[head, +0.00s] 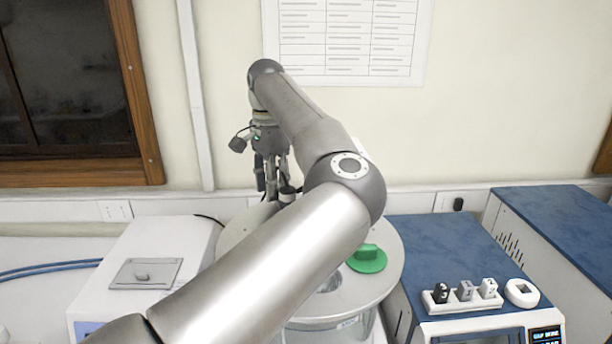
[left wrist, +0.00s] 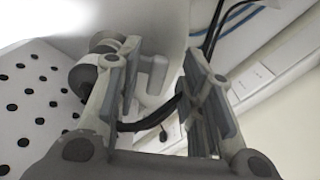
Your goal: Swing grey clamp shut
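My left gripper (head: 273,190) points down at the back rim of a round, pale-topped apparatus (head: 388,270) in the head view. My arm covers much of this top. In the left wrist view my left gripper (left wrist: 162,88) has its two fingers apart. A grey rounded part, which looks like the grey clamp (left wrist: 84,76), is beside and behind the left finger, partly hidden by it. A pale grey bar (left wrist: 157,74) shows in the gap between the fingers; I cannot tell whether they touch it. A small dark knob (head: 287,192) is beside the fingers in the head view.
A green knob (head: 367,259) is on the round top, right of my arm. A white device (head: 145,240) stands at left. Blue-topped boxes (head: 440,250) stand at right, one bearing a rack (head: 462,300) of small items. A black cable (left wrist: 145,122) runs behind the fingers.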

